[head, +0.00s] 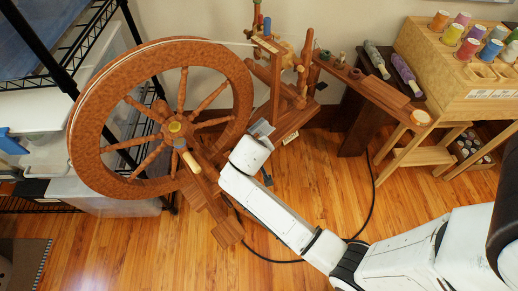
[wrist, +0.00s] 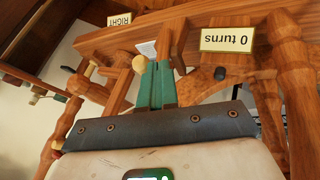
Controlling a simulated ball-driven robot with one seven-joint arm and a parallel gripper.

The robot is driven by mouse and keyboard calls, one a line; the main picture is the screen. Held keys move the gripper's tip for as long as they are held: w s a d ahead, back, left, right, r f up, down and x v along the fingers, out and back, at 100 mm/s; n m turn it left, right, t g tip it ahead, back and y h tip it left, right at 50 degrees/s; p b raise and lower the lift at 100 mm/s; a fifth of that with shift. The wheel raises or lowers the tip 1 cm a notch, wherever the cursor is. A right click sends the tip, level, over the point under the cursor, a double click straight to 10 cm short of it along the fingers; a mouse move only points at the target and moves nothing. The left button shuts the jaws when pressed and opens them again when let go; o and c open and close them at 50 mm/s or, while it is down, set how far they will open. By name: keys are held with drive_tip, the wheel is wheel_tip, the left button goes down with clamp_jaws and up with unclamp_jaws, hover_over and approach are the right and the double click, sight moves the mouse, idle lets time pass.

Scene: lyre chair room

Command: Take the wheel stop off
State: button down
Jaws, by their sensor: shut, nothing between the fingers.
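I cannot tell which part is the wheel stop.
The beam carries a "0 turns" label (wrist: 227,39) and a "RIGHT" label (wrist: 119,19). Turned wooden posts (wrist: 282,48) flank the space. A black cable (head: 371,190) lies on the floor. A spool box (head: 440,60) stands at the right.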

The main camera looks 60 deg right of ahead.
drive_tip(key=shift+s+d+r+y+p, duration=0.15)
drive_tip(key=shift+d+r+y+p, duration=0.1)
drive_tip(key=shift+d+y+p, duration=0.1)
drive_tip(key=s+d+m+t+y+p, duration=0.1)
drive_tip(key=s+d+y+p, duration=0.1)
drive_tip(key=d+y+p, duration=0.3)
drive_tip(key=shift+s+d+r+t+y+p, duration=0.2)
drive_tip(key=shift+d+t+y+p, duration=0.15)
drive_tip(key=shift+d+p, duration=1.7)
drive_tip(key=shift+a+p, duration=0.2)
drive_tip(key=shift+p, duration=0.1)
drive_tip(key=s+a+r+p, duration=0.3)
drive_tip(key=r+p, duration=0.1)
drive_tip(key=r, duration=0.7)
drive_tip(key=shift+r, duration=0.3)
